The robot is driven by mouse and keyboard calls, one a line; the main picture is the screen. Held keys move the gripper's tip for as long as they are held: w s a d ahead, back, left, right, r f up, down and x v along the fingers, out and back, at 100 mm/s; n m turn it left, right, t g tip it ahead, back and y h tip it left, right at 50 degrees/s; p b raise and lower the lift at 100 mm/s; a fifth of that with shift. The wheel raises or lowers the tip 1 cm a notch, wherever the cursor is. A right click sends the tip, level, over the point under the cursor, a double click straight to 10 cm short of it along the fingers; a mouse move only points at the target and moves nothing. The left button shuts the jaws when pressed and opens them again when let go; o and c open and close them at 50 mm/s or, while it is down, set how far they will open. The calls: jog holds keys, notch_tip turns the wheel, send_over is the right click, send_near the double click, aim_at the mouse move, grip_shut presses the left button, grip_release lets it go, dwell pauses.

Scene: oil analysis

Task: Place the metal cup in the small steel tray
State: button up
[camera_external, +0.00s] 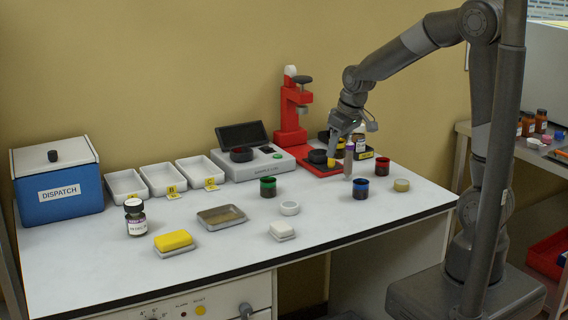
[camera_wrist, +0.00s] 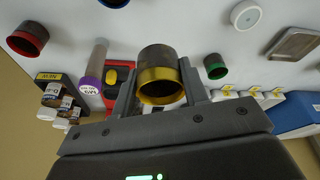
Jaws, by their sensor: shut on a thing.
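The metal cup (camera_wrist: 156,60) is dark grey with a yellow band. In the wrist view it sits between the two fingers of my gripper (camera_wrist: 160,88), which is shut on it. The small steel tray (camera_external: 221,217) lies empty at the table's front middle, well left of my gripper. It also shows in the wrist view (camera_wrist: 292,42).
Beside my gripper stand a purple-capped tube (camera_external: 349,160), a bottle rack (camera_external: 363,154) and the red press (camera_external: 291,115). Red (camera_external: 383,166), blue (camera_external: 360,189) and green (camera_external: 268,187) banded cups stand nearby.

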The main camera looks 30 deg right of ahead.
jog(key=w+a+n, duration=0.3)
jog(key=w+a, duration=0.1)
jog(key=a, duration=1)
jog(key=n+y, duration=0.1)
send_over(218, 219)
jog(key=shift+g, duration=0.4)
jog(key=f, duration=0.4)
jog(key=d+f, duration=0.1)
jog(key=f, duration=0.2)
jog(key=shift+s+f, duration=0.1)
jog(key=shift+s, duration=0.25)
jog(key=shift+a+f, duration=0.1)
jog(key=shift+a, duration=0.05)
jog(key=shift+f, duration=1.95)
jog(key=shift+f, duration=0.15)
jog(key=o, duration=0.7)
